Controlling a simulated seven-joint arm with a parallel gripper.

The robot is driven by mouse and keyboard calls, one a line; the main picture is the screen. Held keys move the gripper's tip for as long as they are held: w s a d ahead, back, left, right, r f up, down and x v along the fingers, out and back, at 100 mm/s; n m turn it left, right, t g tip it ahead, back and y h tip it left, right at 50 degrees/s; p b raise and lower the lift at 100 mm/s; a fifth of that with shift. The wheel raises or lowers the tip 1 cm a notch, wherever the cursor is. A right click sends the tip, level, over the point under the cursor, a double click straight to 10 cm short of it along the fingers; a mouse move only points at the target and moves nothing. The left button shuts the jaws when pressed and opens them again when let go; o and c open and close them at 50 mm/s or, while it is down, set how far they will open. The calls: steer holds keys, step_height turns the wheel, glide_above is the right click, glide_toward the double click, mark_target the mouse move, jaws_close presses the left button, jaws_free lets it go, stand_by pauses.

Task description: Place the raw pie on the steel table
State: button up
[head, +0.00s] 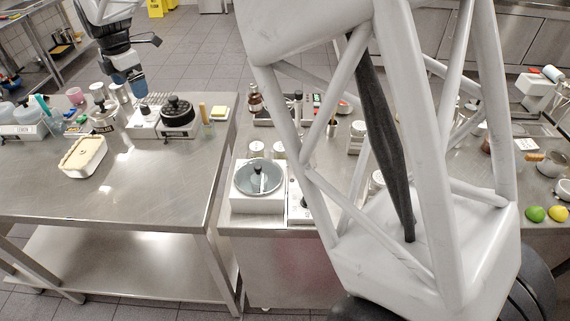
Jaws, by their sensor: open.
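A pale, cream-coloured rectangular pie in a light dish (82,157) rests flat on the left steel table (150,190), towards its left side. I take it to be the raw pie. My gripper (136,92) is at the upper left, pointing down over the back part of the same table, behind and to the right of the pie. It is apart from the pie and open, with nothing visible between its fingers. The fingertips are small and hard to make out against the items behind them.
Jars, bottles and a dark-lidded pot (177,112) line the table's back edge. The table's front and right are clear. A second counter holds a white scale with a round lidded pan (260,180). A lime (536,214) and lemon (558,213) lie far right. A white frame blocks the centre-right.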

steer(key=s+d+r+m, duration=0.25)
steer(key=d+m, duration=0.25)
steer(key=d, duration=0.8)
steer(key=s+d+r+m+t, duration=0.15)
steer(key=s+d+m, duration=0.3)
steer(key=d, duration=0.85)
steer(key=s+d+r+m, duration=0.25)
steer(key=d+m, duration=0.25)
steer(key=d, duration=0.8)
steer(key=s+d+f+m, duration=0.3)
steer(key=s+d+m, duration=0.4)
steer(key=s+d, duration=0.3)
steer(key=s+d+f+m, duration=0.4)
steer(key=s+d+m, duration=0.3)
steer(key=s+d, duration=0.4)
steer(key=shift+s+d+t+h, duration=0.25)
steer(key=shift+s+t+h, duration=0.1)
steer(key=shift+s, duration=0.9)
